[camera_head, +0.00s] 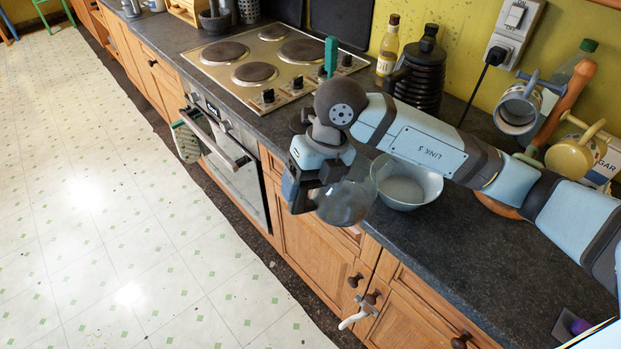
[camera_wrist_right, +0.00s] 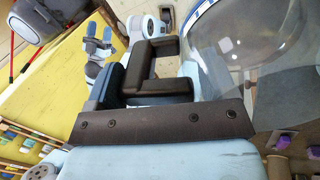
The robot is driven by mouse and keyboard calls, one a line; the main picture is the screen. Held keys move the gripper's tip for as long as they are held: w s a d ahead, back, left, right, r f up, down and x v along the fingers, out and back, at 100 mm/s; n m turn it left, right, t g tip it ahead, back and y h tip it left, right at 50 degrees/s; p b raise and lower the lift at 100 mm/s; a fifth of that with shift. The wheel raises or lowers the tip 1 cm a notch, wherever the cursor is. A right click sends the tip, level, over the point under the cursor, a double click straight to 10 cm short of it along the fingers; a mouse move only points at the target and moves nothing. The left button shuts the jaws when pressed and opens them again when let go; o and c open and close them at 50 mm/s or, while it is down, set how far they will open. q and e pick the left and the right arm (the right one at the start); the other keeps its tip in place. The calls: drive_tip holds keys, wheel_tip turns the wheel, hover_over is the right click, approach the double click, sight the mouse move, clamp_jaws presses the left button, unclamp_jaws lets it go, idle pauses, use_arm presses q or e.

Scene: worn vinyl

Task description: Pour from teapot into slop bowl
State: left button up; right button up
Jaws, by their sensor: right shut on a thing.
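The glass teapot (camera_head: 346,203) is a clear, rounded vessel hanging from my right gripper (camera_head: 310,183) in the head view. It is just left of the slop bowl and appears over the counter's front edge. The jaws are shut on it. Its spout and any liquid inside cannot be made out. The teapot's clear wall also fills the upper right of the right wrist view (camera_wrist_right: 275,50), beside the dark fingers. The slop bowl (camera_head: 428,181) is pale, wide and upright on the counter, partly overlapped by the teapot and my arm.
The hob (camera_head: 270,62) lies behind left. A bottle (camera_head: 388,48), a dark ribbed canister (camera_head: 425,75) and a mug stand with a grey mug (camera_head: 515,108) and yellow mug (camera_head: 570,155) stand along the wall.

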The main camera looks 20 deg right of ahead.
wheel_tip(320, 180, down, 2)
drive_tip(key=shift+b, duration=0.45)
drive_tip(key=shift+w+d+r+y+p, duration=0.15)
drive_tip(key=shift+r+y+p, duration=0.2)
drive_tip(key=shift+r, duration=0.4)
drive_tip(key=shift+d+r+y, duration=0.2)
drive_tip(key=shift+r+y, duration=0.25)
drive_tip(key=shift+r, duration=0.3)
drive_tip(key=shift+d+r+y+p, duration=0.25)
drive_tip(key=shift+r+y, duration=0.3)
drive_tip(key=shift+r, duration=0.3)
drive_tip(key=shift+d+r+y+p, duration=0.2)
drive_tip(key=shift+r+y, duration=0.35)
drive_tip(key=shift+r, duration=0.25)
drive_tip(key=shift+f+g, duration=0.15)
drive_tip(key=shift+g, duration=0.15)
drive_tip(key=shift+a+f+b, duration=0.2)
drive_tip(key=shift+f+b, duration=0.35)
drive_tip(key=shift+f, duration=0.05)
drive_tip(key=shift+w+d+r+y, duration=0.1)
drive_tip(key=shift+d+r+y, duration=0.45)
drive_tip(key=shift+r, duration=0.2)
drive_tip(key=shift+d+r+y, duration=0.45)
drive_tip(key=shift+r+y, duration=0.2)
drive_tip(key=shift+r, duration=0.1)
drive_tip(key=shift+d, duration=0.1)
